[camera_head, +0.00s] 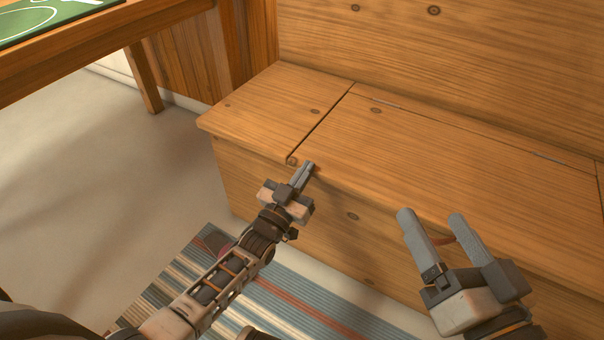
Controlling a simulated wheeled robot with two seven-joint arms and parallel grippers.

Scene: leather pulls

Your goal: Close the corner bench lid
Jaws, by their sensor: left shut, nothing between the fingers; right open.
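The corner bench (255,178) is pale wood with knots and stands against a wooden back. Its lid (450,155) is the large panel on the right of the seat, with hinges along the back edge. The lid lies flat, level with the fixed seat panel (275,100) to its left. My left gripper (307,168) is shut and empty at the front left corner of the lid; I cannot tell whether it touches. My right gripper (430,216) is open and empty, in front of the lid's front edge.
A wooden table (100,45) with a green mat (40,20) stands at the upper left, its leg near the bench. A striped rug (290,307) lies on the floor before the bench. The pale floor (90,180) at left is clear.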

